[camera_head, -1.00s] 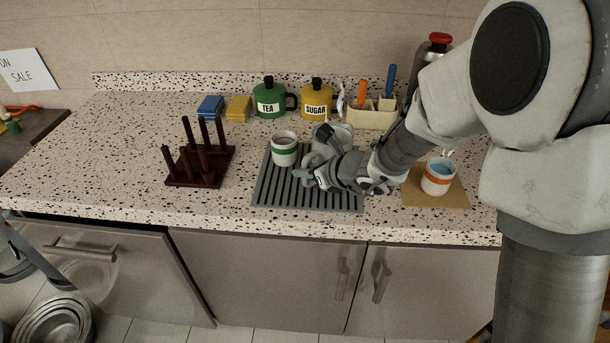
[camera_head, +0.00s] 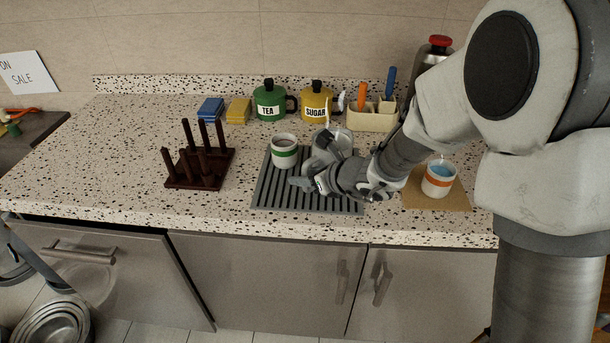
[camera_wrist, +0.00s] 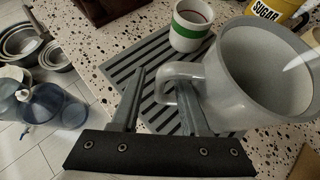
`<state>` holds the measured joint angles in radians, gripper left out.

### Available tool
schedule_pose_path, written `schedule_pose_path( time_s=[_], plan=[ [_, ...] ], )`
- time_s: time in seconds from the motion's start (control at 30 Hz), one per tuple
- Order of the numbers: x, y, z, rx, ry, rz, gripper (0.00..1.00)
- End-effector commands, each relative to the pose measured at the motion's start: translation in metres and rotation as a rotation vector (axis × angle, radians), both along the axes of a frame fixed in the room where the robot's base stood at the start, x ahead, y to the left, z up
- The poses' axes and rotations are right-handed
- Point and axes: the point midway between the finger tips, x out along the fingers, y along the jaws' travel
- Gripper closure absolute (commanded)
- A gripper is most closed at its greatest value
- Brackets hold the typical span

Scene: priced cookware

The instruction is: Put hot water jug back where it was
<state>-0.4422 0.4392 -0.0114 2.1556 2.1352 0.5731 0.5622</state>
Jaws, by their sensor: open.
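A grey jug (camera_head: 343,137) stands at the back right of the ribbed grey mat (camera_head: 275,201), partly hidden by my gripper. In the wrist view the jug (camera_wrist: 235,85) is large, with its wide mouth to the right and its looped handle (camera_wrist: 166,88) toward my fingers. My gripper (camera_head: 303,181) is over the mat in front of the jug. In the wrist view my gripper (camera_wrist: 161,82) is open, with its fingers on either side of the handle. I cannot tell whether they touch it.
A green-banded cup (camera_head: 284,152) stands on the mat, left of the jug. An orange-banded cup (camera_head: 438,178) with blue liquid sits on a brown board (camera_head: 440,202). A dark peg rack (camera_head: 200,168) is left. Tea (camera_head: 270,101) and sugar (camera_head: 316,99) pots stand behind.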

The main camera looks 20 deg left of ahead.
Motion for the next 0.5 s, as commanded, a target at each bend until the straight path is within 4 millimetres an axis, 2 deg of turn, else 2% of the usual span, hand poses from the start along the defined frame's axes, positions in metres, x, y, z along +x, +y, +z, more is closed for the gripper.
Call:
schedule_pose_path(
  time_s=[0.17,0.5],
  plan=[
    [-0.003,-0.008,0.011,0.001,-0.002,-0.003,0.55],
    [-0.032,-0.055,0.05,0.001,-0.004,-0.003,0.55]
  ],
)
